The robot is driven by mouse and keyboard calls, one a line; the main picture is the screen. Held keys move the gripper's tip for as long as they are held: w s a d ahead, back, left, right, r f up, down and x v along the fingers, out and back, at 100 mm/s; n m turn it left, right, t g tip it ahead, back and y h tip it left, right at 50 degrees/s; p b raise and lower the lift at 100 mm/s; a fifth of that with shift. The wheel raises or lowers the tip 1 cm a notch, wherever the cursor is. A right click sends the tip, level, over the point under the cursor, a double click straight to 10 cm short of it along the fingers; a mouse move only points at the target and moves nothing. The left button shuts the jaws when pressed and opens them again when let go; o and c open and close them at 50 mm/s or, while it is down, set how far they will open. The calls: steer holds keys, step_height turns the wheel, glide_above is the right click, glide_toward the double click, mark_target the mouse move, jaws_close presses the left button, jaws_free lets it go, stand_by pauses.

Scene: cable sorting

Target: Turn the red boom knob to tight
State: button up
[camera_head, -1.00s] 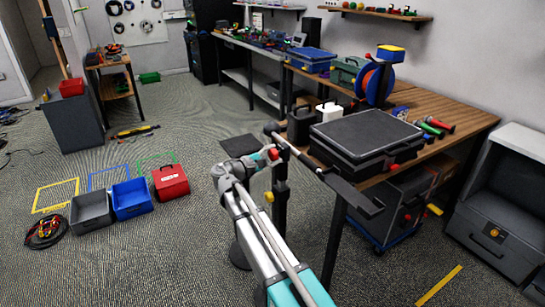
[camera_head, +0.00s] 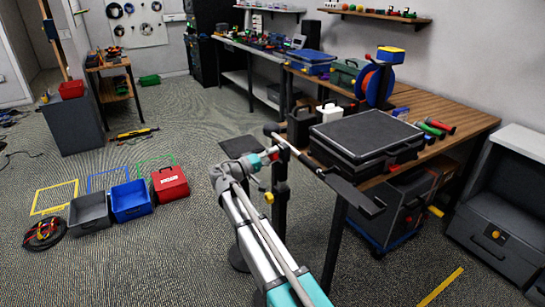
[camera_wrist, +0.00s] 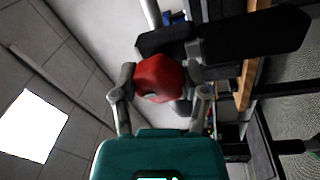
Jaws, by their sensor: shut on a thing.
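The red boom knob (camera_wrist: 160,78) fills the middle of the wrist view, at the joint of the dark boom. My gripper (camera_wrist: 161,88) has one finger on each side of it and is shut on it. In the head view the knob (camera_head: 275,156) is small and partly covered by my gripper (camera_head: 268,157). The black boom (camera_head: 330,180) slants from upper left to lower right beside the table. It sits on a dark upright stand (camera_head: 281,190). I cannot read a tight mark or the knob's exact angle.
A wooden table (camera_head: 470,120) with a black case (camera_head: 365,135) stands close to the right of the stand. A yellow knob (camera_head: 268,198) is lower on the stand.

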steer(key=shift+m, duration=1.2)
steer(key=o, duration=1.2)
steer(key=shift+c, duration=0.2)
steer(key=shift+n, duration=0.4)
